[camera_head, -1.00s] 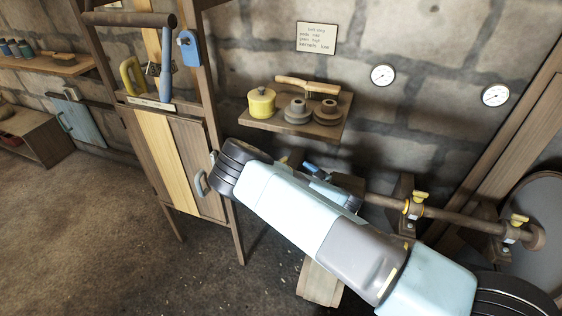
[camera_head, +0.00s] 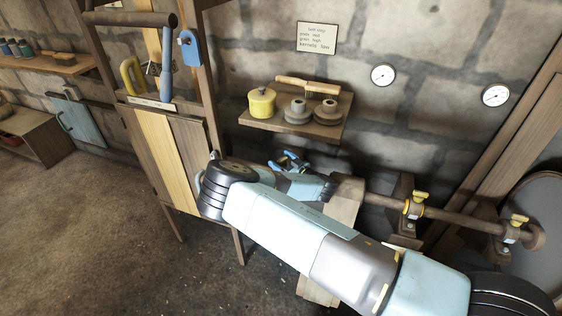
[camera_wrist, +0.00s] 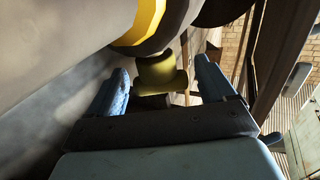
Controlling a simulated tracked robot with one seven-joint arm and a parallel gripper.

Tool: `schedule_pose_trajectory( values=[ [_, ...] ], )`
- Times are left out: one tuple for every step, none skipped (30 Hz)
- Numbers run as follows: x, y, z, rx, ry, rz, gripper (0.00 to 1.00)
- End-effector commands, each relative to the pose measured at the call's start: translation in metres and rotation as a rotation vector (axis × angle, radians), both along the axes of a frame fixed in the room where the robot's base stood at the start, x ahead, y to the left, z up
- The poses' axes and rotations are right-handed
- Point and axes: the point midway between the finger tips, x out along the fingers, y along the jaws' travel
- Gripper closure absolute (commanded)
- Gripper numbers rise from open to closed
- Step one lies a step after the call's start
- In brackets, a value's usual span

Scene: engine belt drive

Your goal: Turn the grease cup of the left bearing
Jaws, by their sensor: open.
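My gripper (camera_head: 290,160) is at the far end of my arm, below the wall shelf, with its blue fingers apart. In the wrist view my gripper (camera_wrist: 160,88) is open, and a dull yellow knobbed piece (camera_wrist: 160,76), which looks like a grease cup, sits between and just beyond the fingertips. I see no grip on it. In the head view this piece is hidden by my gripper and arm. Two other yellow grease cups show on the shaft's bearings, one mid-shaft (camera_head: 419,197) and one near the right end (camera_head: 518,220). My arm hides the shaft's left part.
A wooden shelf (camera_head: 330,133) with a yellow tin (camera_head: 262,103) and stepped brown pieces is above my gripper. A wooden cabinet (camera_head: 205,140) stands close on the left. In the wrist view a large grey rounded surface with a yellow band (camera_wrist: 146,22) is close by the left finger.

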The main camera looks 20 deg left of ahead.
Motion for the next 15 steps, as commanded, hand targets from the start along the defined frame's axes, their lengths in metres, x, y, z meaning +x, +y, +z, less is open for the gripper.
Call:
schedule_pose_trajectory(
  values=[
    [-0.0001, 0.0000, 0.0000, 0.000, 0.000, 0.000, 0.18],
    [-0.0002, 0.0001, 0.0000, 0.000, 0.000, 0.000, 0.21],
    [-0.0002, 0.0001, 0.0000, 0.000, 0.000, 0.000, 0.25],
    [-0.0003, 0.0001, 0.0000, 0.000, 0.000, 0.000, 0.28],
    [-0.0003, 0.0001, 0.0000, 0.000, 0.000, 0.000, 0.30],
    [-0.0003, 0.0002, 0.0000, 0.000, 0.000, 0.001, 0.34],
    [-0.0003, 0.0002, 0.0000, 0.000, 0.000, 0.001, 0.37],
    [-0.0004, 0.0002, 0.0000, 0.000, 0.000, 0.001, 0.40],
    [-0.0005, 0.0004, 0.0000, 0.000, 0.000, 0.001, 0.44],
    [-0.0004, 0.0003, 0.0000, 0.000, 0.000, 0.001, 0.47],
    [-0.0004, 0.0003, 0.0000, 0.000, 0.000, 0.001, 0.50],
    [-0.0004, 0.0003, 0.0001, 0.000, 0.000, 0.001, 0.53],
    [-0.0004, 0.0003, 0.0000, 0.000, 0.000, 0.001, 0.56],
    [-0.0004, 0.0003, 0.0001, 0.000, 0.000, 0.001, 0.59],
    [-0.0004, 0.0003, 0.0001, 0.000, 0.000, 0.001, 0.63]
  ],
)
